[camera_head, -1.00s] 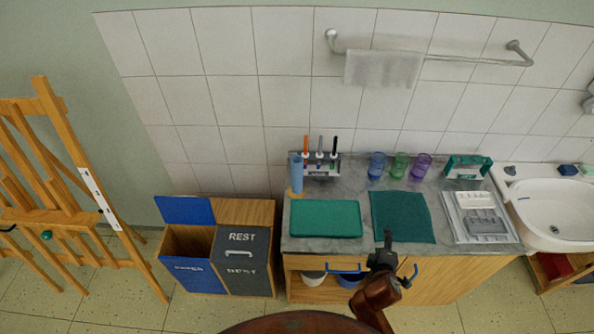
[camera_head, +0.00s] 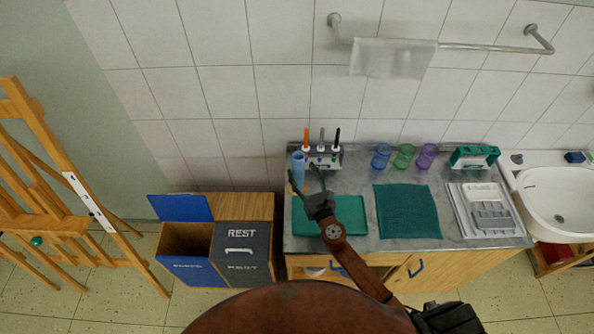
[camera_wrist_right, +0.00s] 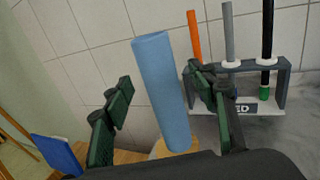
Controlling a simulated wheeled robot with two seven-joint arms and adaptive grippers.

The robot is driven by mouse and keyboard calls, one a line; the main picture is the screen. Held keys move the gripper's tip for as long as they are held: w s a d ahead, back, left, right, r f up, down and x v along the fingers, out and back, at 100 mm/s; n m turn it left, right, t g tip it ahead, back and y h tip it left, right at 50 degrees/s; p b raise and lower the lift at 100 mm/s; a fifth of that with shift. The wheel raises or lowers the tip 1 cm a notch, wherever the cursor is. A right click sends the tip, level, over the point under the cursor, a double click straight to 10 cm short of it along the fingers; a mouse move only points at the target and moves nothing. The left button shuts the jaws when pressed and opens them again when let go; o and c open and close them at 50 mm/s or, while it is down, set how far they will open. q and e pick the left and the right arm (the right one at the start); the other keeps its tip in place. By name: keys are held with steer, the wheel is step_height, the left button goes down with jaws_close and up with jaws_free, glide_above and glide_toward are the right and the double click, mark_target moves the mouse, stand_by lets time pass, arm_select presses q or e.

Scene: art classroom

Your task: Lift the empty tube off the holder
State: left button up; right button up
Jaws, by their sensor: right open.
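A light blue tube (camera_head: 298,167) stands upright at the back left corner of the grey counter, left of a small rack (camera_head: 325,160). In the right wrist view the tube (camera_wrist_right: 163,90) rises from a round wooden holder (camera_wrist_right: 161,148), partly hidden by my gripper. Whether the tube is empty does not show. My right gripper (camera_head: 305,176) is open, its fingers spread over the counter's left part. In the right wrist view the tube shows between the fingers of the gripper (camera_wrist_right: 158,82); contact with it cannot be made out. My left gripper is out of view.
The rack holds orange, grey and black sticks close to the right finger. A green tray (camera_head: 350,222) lies under my right arm. Coloured cups (camera_head: 404,156), a green cloth (camera_head: 408,212) and a sink (camera_head: 555,205) are further right. Bins (camera_head: 240,250) stand left of the counter.

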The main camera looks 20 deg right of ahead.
mark_target(300, 169)
steer(key=w, duration=0.3)
steer(key=shift+w+a, duration=0.25)
steer(key=shift+w, duration=0.45)
steer(key=c, duration=0.6)
steer(key=shift+c, duration=1.4)
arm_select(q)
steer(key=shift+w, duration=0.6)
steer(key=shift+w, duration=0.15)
arm_select(e)
steer(key=shift+r, duration=0.1)
